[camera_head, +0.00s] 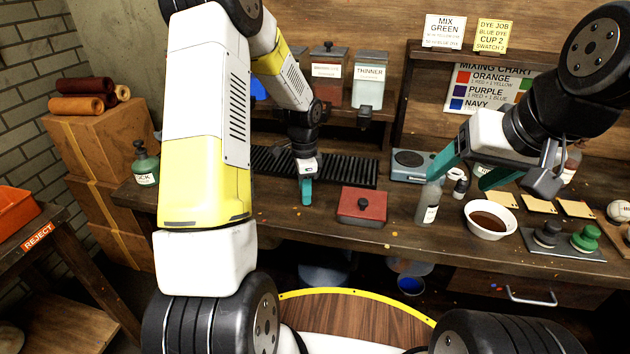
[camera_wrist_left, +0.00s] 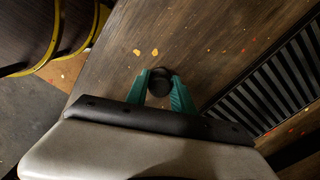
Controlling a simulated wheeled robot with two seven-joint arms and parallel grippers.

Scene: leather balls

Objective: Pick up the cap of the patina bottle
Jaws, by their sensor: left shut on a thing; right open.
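My left gripper (camera_head: 305,192) points down at the bench (camera_head: 270,215), left of the red box. In the left wrist view its teal fingers (camera_wrist_left: 163,88) are shut on a small round black cap (camera_wrist_left: 160,78). The head view does not show this cap clearly. My right gripper (camera_head: 464,178) is open above the right part of the bench. One finger overlaps the top of a grey bottle (camera_head: 428,203) with a white label, so I cannot tell whether they touch or whether the bottle has a cap. Its label is unreadable, so I cannot confirm it is the patina bottle.
A red lidded box (camera_head: 362,206) stands between the grippers. A white bowl of dark liquid (camera_head: 490,219) stands right of the grey bottle. A black ribbed rack (camera_head: 345,172) lies behind my left gripper. A green bottle (camera_head: 145,165) stands at the bench's left end.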

